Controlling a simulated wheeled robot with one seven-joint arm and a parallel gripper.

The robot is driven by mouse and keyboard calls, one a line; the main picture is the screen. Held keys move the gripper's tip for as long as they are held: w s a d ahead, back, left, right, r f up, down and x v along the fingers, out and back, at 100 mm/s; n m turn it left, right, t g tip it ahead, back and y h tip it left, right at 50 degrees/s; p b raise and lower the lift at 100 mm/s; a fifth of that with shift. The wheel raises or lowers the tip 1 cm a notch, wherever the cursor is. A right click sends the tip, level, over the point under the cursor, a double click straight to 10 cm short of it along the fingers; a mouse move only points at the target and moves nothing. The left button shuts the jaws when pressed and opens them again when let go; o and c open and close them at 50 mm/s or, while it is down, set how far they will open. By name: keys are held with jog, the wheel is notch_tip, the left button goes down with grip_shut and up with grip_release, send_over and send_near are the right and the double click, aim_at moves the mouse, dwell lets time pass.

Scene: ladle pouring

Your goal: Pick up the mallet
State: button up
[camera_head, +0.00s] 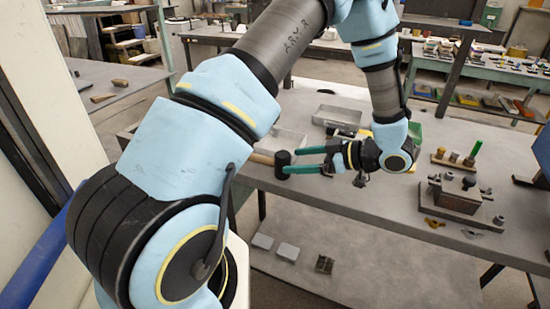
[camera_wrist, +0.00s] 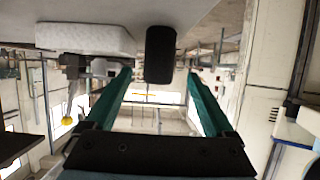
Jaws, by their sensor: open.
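The mallet has a black head (camera_head: 282,164) and a light wooden handle (camera_head: 261,159). It lies at the near left edge of the workbench in the head view. My gripper (camera_head: 295,161) has green fingers that point left, with tips right at the mallet head. In the wrist view, which looks upside down, the black head (camera_wrist: 160,56) appears between the tips of my open gripper (camera_wrist: 160,73), with a gap on each side. The handle is not clear in the wrist view. I cannot tell whether the fingertips reach past the head.
The grey workbench (camera_head: 330,190) holds shallow metal trays (camera_head: 336,117) behind my gripper. A metal vise-like block (camera_head: 455,193) and a wooden rack (camera_head: 453,160) with a green-handled tool stand to the right. The bench front between gripper and block is mostly clear.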

aim_at(273, 160)
jog(key=x, duration=0.2)
jog(key=shift+w+a+f+p, duration=0.1)
jog(key=shift+w+a+p, duration=0.1)
jog(key=shift+a+p, duration=0.1)
jog(key=p+x, duration=0.1)
jog(key=x, duration=0.1)
jog(key=p+x, duration=0.1)
jog(key=x, duration=0.1)
jog(key=shift+w+a+r, duration=0.1)
jog(key=shift+r, duration=0.1)
jog(key=shift+w+a+f+p, duration=0.25)
jog(key=shift+a+f+p, duration=0.05)
jog(key=shift+a, duration=0.05)
grip_shut()
dwell(0.3)
